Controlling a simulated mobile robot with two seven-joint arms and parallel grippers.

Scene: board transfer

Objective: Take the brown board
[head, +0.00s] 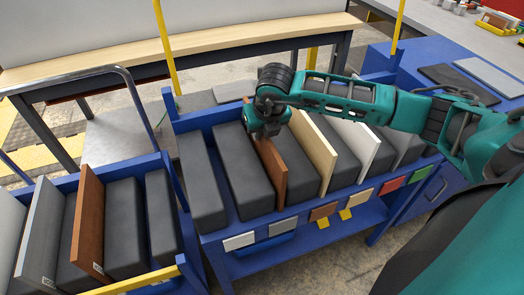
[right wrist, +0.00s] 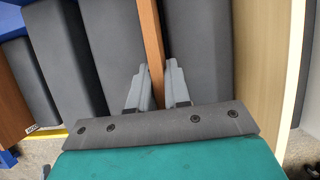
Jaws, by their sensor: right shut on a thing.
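A brown board (head: 272,172) stands upright in a slot between dark grey padded blocks in the blue rack. My right gripper (head: 262,138) comes down on its upper edge from above. In the right wrist view the two grey fingers (right wrist: 158,85) close on the board (right wrist: 153,40), one on each side. A second brown board (head: 88,215) stands in the separate blue rack at the left, between dark blocks. It also shows at the left edge of the right wrist view (right wrist: 12,110). My left gripper is not in view.
A cream board (head: 314,150) and a white board (head: 358,140) stand to the right in the same rack. Colored tags, including a brown tag (head: 323,211), line its front rail. A grey board (head: 42,235) stands in the left rack. A blue bench (head: 455,120) is at the right.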

